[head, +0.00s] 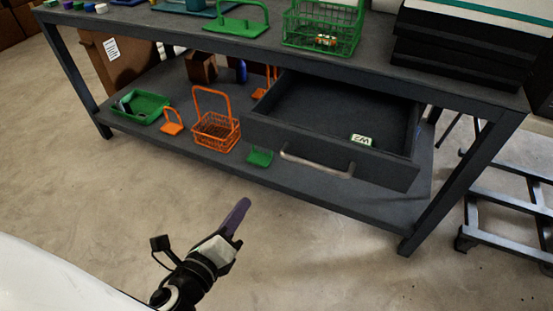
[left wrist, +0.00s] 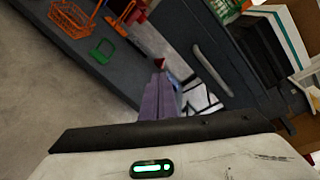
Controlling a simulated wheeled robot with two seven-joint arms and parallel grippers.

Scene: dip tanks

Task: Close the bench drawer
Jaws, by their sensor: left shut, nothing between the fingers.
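The bench drawer (head: 348,167) is dark grey and stands pulled out from under the bench top in the head view. Its inside is bare except for a small white tag marked W2 (head: 361,140). A light metal bar handle (head: 316,165) runs across its front; the handle also shows in the left wrist view (left wrist: 211,69). My left gripper (head: 241,207) is shut and empty, its purple fingers pointing toward the bench. It is in front of the drawer, to the left of the handle and apart from it. My right gripper is not in view.
The bench top (head: 180,27) carries a green wire basket (head: 322,30) and black stacked boxes (head: 470,50). On the lower shelf are an orange basket (head: 215,131), a green tray (head: 140,107) and a green carrier (head: 260,157). A wheeled frame (head: 505,210) stands right. The floor in front is clear.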

